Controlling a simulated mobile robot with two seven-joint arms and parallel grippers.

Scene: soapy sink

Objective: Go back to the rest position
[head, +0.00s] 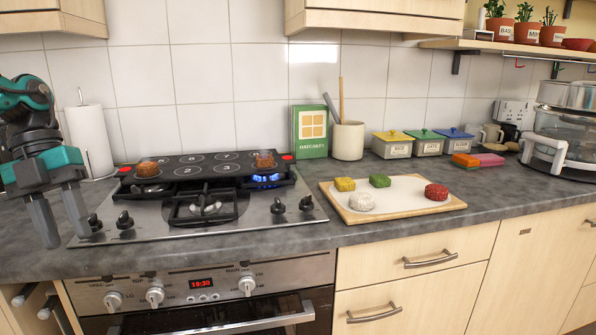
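My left gripper (60,224) hangs at the left of the head view, fingers pointing down. Its two grey fingers are apart with nothing between them. It is in front of the left end of the hob (150,225), near the worktop's front edge; its exact height is hard to tell. My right gripper is out of view. A black griddle (208,171) with numbered circles lies across the rear of the hob. One brown round piece (148,169) sits at its left and another (265,161) at its right. A blue flame burns under its right side.
A paper towel roll (89,140) stands behind my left gripper. A board (406,196) with a yellow, a green, a red and a white piece lies right of the hob. A green box (310,132), utensil pot (348,141), lidded tins and a glass-bodied appliance (568,133) stand farther back.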

